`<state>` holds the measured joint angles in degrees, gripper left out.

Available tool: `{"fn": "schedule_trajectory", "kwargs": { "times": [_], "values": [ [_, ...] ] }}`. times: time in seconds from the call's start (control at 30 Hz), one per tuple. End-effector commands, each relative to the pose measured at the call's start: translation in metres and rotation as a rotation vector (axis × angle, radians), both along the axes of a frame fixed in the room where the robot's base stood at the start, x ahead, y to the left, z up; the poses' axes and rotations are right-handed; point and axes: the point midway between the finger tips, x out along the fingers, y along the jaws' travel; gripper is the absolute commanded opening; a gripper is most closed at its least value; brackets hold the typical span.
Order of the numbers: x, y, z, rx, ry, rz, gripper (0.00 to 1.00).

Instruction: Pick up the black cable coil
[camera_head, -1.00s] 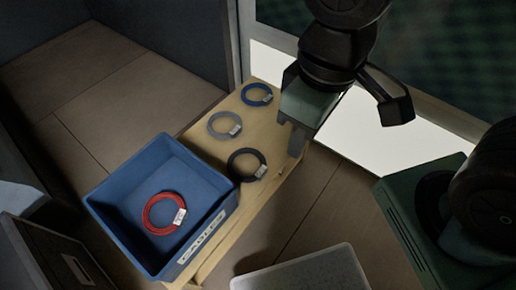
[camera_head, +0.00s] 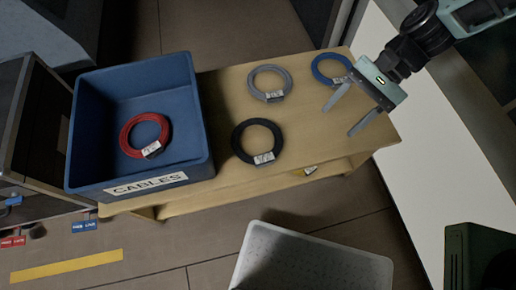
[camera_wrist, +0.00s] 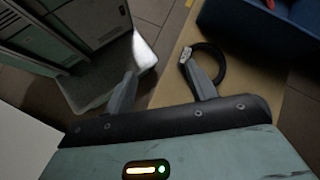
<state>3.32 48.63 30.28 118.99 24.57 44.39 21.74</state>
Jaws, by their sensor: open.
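The black cable coil (camera_head: 256,141) lies flat on the wooden bench (camera_head: 221,92), with a white tag at its lower edge. My gripper (camera_head: 347,116) is open and empty over the bench's right part, to the right of the black coil and apart from it. In the wrist view the black coil (camera_wrist: 222,65) shows just beyond the right finger of my gripper (camera_wrist: 165,82), which partly covers it.
A grey coil (camera_head: 268,83) and a blue coil (camera_head: 331,69) lie behind on the bench. A blue bin (camera_head: 195,120) labelled CABLES holds a red coil (camera_head: 145,136) at left. A pale crate (camera_head: 312,262) stands in front on the floor.

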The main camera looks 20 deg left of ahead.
Motion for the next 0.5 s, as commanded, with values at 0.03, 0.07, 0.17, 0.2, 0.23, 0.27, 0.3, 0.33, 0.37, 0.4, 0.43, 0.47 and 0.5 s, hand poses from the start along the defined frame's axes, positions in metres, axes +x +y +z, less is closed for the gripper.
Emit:
{"fn": "schedule_trajectory", "kwargs": {
  "times": [0.03,0.07,0.17,0.2,0.23,0.27,0.3,0.33,0.37,0.4,0.43,0.47,0.5],
  "values": [
    [0.008,0.001,-0.042,0.015,0.077,-0.079,0.56],
    [0.012,0.002,-0.056,0.022,0.118,-0.124,0.56],
    [0.025,0.006,-0.096,0.047,0.241,-0.251,0.56],
    [0.029,0.007,-0.109,0.055,0.283,-0.295,0.56],
    [0.032,0.007,-0.118,0.062,0.312,-0.325,0.56],
    [0.035,0.008,-0.126,0.067,0.337,-0.350,0.56],
    [0.037,0.008,-0.134,0.074,0.367,-0.379,0.56],
    [0.040,0.009,-0.139,0.079,0.386,-0.398,0.56],
    [0.041,0.009,-0.144,0.083,0.402,-0.414,0.56],
    [0.042,0.009,-0.148,0.085,0.420,-0.430,0.56],
    [0.043,0.009,-0.150,0.088,0.429,-0.440,0.56],
    [0.043,0.010,-0.153,0.090,0.436,-0.447,0.56],
    [0.043,0.012,-0.155,0.091,0.443,-0.452,0.56]
  ]
}}
